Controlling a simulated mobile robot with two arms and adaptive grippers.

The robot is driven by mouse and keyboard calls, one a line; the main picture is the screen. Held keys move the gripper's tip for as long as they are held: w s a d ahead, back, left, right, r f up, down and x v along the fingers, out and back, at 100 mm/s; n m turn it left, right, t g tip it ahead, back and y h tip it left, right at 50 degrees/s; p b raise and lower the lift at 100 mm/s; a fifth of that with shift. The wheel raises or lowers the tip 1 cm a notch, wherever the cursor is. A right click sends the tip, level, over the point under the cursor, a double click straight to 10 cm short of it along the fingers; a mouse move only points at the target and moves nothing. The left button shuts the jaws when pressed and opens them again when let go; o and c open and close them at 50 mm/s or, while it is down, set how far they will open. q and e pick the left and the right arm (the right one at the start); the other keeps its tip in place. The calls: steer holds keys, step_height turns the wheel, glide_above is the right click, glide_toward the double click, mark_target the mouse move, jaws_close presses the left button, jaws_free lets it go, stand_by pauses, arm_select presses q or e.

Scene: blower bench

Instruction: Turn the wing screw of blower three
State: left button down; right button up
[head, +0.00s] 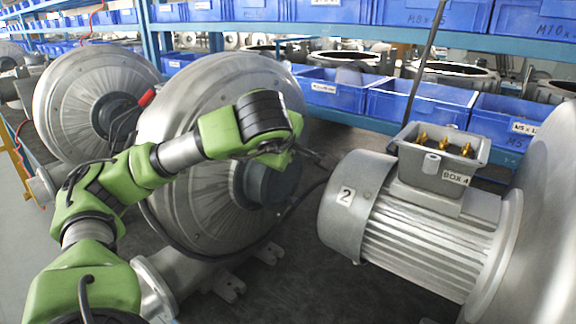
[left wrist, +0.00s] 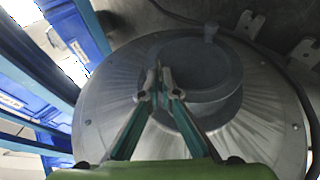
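A large silver blower (head: 215,200) stands behind my left arm, with a dark round hub (head: 270,185) at its middle. In the left wrist view this blower's disc (left wrist: 270,120) and grey hub (left wrist: 215,75) fill the middle. My left gripper (left wrist: 160,78) is in front of the hub, its two fingertips close together. I cannot tell whether a thin part is between them. No wing screw can be made out clearly. In the head view my left gripper is mostly hidden by its own wrist. No number three shows on any blower. My right gripper is not in view.
Another blower (head: 75,100) stands at left. Blue bins (head: 420,103) line the shelf behind. Dark cables run beside the middle blower. Dark floor between blower and motor is mostly clear.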

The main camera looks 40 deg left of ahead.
arm_select(q)
steer(key=shift+s+f, duration=0.1)
steer(key=shift+f, duration=0.1)
stand_by(0.4)
steer(key=c, duration=2.3)
jaws_free()
steer(key=shift+c, duration=0.2)
steer(key=shift+o, duration=0.2)
steer(key=shift+r, duration=0.1)
steer(key=v, duration=1.1)
steer(key=shift+s+d, duration=0.25)
steer(key=shift+s, duration=0.05)
steer(key=shift+r, duration=0.15)
